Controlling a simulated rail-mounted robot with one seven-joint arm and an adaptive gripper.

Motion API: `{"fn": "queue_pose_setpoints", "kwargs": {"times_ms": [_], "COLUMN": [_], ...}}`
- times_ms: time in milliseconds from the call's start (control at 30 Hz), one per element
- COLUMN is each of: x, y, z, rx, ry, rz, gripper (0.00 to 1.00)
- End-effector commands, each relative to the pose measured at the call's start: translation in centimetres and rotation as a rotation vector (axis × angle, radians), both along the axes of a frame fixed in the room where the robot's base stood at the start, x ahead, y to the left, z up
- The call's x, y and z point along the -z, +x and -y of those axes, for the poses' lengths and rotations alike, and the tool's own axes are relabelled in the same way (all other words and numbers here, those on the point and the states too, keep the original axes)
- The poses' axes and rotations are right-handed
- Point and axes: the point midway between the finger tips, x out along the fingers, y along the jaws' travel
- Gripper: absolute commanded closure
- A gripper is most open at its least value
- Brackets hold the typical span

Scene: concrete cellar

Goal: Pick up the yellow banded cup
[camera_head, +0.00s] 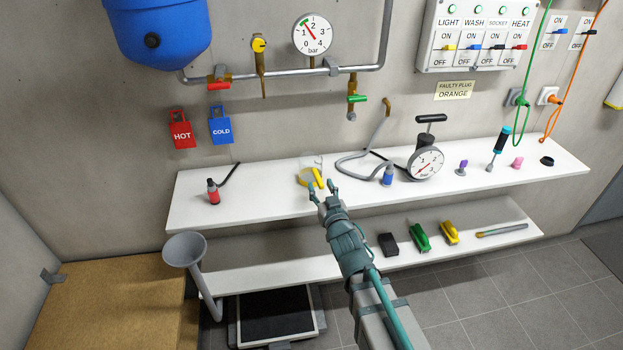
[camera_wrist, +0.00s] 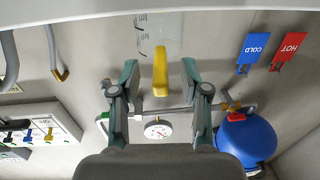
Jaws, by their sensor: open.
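The yellow banded cup (camera_head: 304,179) stands on the upper white shelf. It is clear, with a yellow band low down and a yellow handle facing my gripper. In the wrist view its clear wall with dark scale marks (camera_wrist: 146,38) shows at the top, and the yellow handle (camera_wrist: 160,75) hangs in the middle. My gripper (camera_head: 323,189) is open, just in front of the cup on the handle side. In the wrist view the handle appears between the two open fingers (camera_wrist: 160,66), with a gap on both sides. I cannot tell how deep it sits between them.
The lower shelf (camera_head: 300,272) lies beneath my arm. The wall is close behind.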

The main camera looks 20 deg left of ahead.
Motion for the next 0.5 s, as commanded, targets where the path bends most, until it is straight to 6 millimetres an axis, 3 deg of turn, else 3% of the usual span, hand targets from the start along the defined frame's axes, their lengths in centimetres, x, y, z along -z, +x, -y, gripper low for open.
{"fn": "queue_pose_setpoints", "kwargs": {"times_ms": [233, 500], "x": [-0.1, -0.1], "y": [1.1, 4.1], "z": [-0.8, -2.9], "rx": [0.000, 0.000], "ry": [0.001, 0.000], "rz": [-0.002, -0.001], "gripper": [0.54, 0.54]}}
